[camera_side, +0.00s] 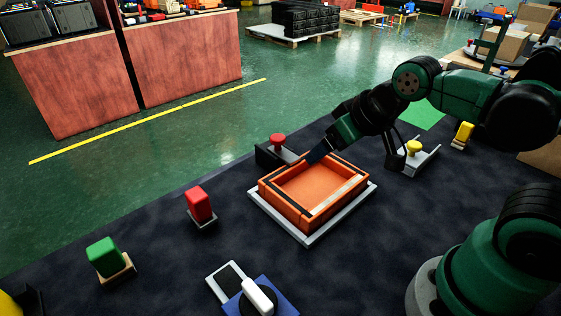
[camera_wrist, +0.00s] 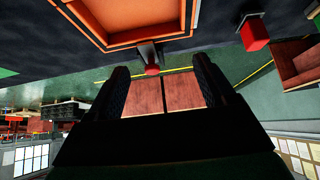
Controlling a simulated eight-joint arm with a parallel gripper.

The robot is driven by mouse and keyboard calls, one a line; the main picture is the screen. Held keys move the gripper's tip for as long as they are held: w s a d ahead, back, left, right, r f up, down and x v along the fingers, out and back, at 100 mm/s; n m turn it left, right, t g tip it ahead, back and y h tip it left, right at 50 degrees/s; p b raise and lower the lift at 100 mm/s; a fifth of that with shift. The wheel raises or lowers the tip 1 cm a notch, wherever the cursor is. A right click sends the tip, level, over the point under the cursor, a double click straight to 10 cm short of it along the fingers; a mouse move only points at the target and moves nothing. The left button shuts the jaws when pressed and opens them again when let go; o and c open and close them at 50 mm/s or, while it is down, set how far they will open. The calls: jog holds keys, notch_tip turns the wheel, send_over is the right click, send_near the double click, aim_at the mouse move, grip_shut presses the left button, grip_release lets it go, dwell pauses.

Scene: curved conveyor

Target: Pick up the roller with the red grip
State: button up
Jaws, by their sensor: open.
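Two things with red tops are in view, and I cannot tell for sure which is the roller. One is a round red knob (camera_side: 277,140) on a dark upright bracket behind the orange tray; the other is a red block (camera_side: 199,203) on a small grey base, left of the tray. My gripper (camera_side: 318,153) is over the tray's back edge, right of the red knob, tilted down to the left. In the wrist view my gripper (camera_wrist: 160,68) is open and empty, with the red knob (camera_wrist: 152,69) showing beyond its fingertips. The red block (camera_wrist: 255,35) is upper right there.
The orange tray (camera_side: 349,166) sits on a pale base mid-table. A yellow knob on a silver bracket (camera_side: 427,158) and a yellow block (camera_side: 464,133) stand right. A green block (camera_side: 104,256) and a blue-based device (camera_side: 277,293) are in front. Dark table left of the tray is mostly clear.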

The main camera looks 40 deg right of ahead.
jog(key=w+a+r, duration=0.1)
jog(key=w+a, duration=0.3)
jog(key=w, duration=0.1)
jog(key=g, duration=0.2)
send_near(197, 195)
jog(key=x, duration=0.7)
jog(key=shift+w+d, duration=0.15)
jog(key=shift+w+a+f+g, duration=0.2)
jog(key=shift+f+g, duration=0.1)
jog(key=shift+f, duration=0.2)
jog(key=shift+x, duration=2.4)
grip_shut()
